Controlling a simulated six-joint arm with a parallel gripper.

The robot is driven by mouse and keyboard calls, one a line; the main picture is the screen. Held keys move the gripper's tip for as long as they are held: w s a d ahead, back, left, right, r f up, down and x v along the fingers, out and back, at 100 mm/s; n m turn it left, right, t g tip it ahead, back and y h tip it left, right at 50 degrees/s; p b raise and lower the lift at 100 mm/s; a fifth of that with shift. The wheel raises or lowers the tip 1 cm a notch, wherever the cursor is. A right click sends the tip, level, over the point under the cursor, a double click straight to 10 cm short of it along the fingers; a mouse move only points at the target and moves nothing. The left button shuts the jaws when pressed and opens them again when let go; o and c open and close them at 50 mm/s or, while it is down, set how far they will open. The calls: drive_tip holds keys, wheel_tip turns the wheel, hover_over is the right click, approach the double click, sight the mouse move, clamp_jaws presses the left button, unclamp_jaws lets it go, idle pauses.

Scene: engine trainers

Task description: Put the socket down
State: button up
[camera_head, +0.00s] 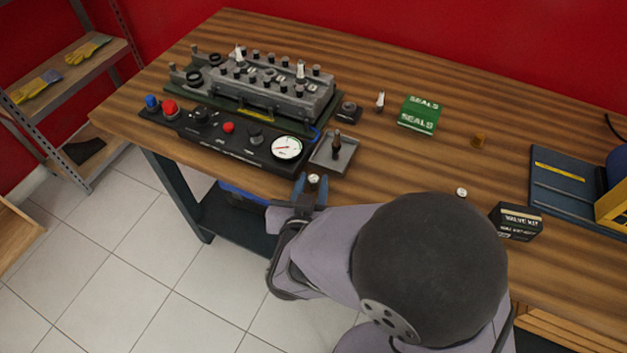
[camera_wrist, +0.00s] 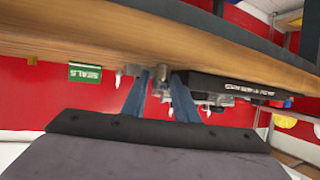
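My gripper (camera_head: 312,186) is at the front edge of the workbench, just in front of the small grey tray. Its two blue fingers are closed around a small metal cylinder, the socket (camera_head: 314,179), whose round light top shows between the fingertips. In the wrist view, which looks upside down, my gripper (camera_wrist: 153,92) has the socket (camera_wrist: 163,82) between its fingers. The exact height of the socket over the bench cannot be told. The wrist and arm hide part of the bench's front.
The grey tray (camera_head: 321,158) has a dark upright piece in it. Behind are a control panel (camera_head: 257,151) with a gauge and a cylinder head (camera_head: 280,88). A green seals box (camera_head: 419,114), a small round metal piece (camera_head: 461,193) and a black valve kit box (camera_head: 516,222) stand to the right.

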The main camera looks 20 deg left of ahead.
sight(314, 178)
drive_tip(key=shift+w+a+f, duration=0.2)
drive_tip(key=shift+w+f, duration=0.1)
drive_tip(key=shift+w, duration=0.3)
drive_tip(key=shift+c, duration=0.4)
clamp_jaws()
drive_tip(key=shift+r, duration=0.1)
wheel_tip(314, 178, up, 10)
drive_tip(key=shift+f+p, duration=0.1)
drive_tip(key=shift+p, duration=1)
